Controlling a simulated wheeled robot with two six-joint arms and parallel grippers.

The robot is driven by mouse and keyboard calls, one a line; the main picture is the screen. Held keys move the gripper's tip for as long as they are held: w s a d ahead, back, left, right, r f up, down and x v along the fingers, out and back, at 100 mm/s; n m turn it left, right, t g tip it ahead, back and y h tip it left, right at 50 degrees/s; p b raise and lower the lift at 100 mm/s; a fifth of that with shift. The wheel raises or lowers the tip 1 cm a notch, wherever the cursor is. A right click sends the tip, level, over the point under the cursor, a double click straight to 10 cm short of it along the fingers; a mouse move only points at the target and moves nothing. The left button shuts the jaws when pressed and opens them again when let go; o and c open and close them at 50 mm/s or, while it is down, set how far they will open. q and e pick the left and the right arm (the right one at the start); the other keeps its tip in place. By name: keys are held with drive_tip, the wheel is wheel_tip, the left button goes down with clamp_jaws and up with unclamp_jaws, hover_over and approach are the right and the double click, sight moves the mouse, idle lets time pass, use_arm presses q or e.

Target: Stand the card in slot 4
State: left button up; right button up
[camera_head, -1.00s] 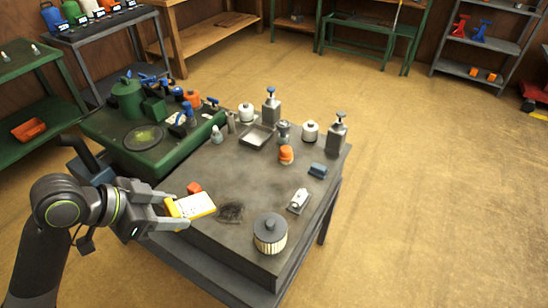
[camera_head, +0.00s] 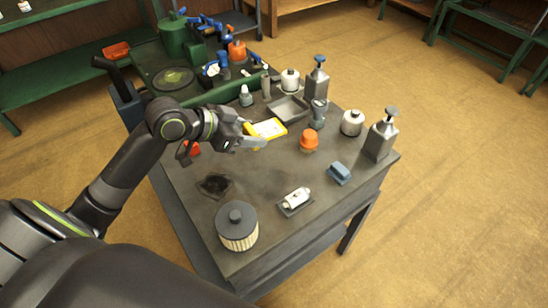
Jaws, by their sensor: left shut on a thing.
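The card (camera_head: 268,129) is yellow-edged with a white face and lies tilted in the jaws of my left gripper (camera_head: 252,136). The gripper is shut on its near left end, above the grey workbench (camera_head: 262,180). The marks on the card are too small to read. I cannot make out slot 4 in this view. My right gripper is not in view.
On the bench are a ribbed filter (camera_head: 237,226), a spark plug tray (camera_head: 296,201), a blue block (camera_head: 340,173), an orange-capped jar (camera_head: 309,140), a shallow metal tray (camera_head: 288,109) and pump bottles (camera_head: 381,136). A green mower (camera_head: 172,78) stands at the back left.

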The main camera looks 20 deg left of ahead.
use_arm(q)
wheel_tip(320, 180, down, 3)
drive_tip(key=w+a+n+t+b, duration=0.1)
drive_tip(key=a+b, duration=0.1)
drive_tip(key=a, duration=0.1)
hover_over(247, 169)
wheel_tip(247, 169, down, 6)
drive_tip(key=shift+f, duration=2.1)
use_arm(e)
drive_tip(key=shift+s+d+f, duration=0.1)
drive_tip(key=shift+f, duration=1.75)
use_arm(q)
drive_tip(key=shift+f+b, duration=0.1)
drive_tip(key=shift+b, duration=0.25)
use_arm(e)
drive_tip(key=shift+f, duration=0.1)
use_arm(q)
drive_tip(key=o, duration=1)
drive_tip(key=shift+o, duration=0.2)
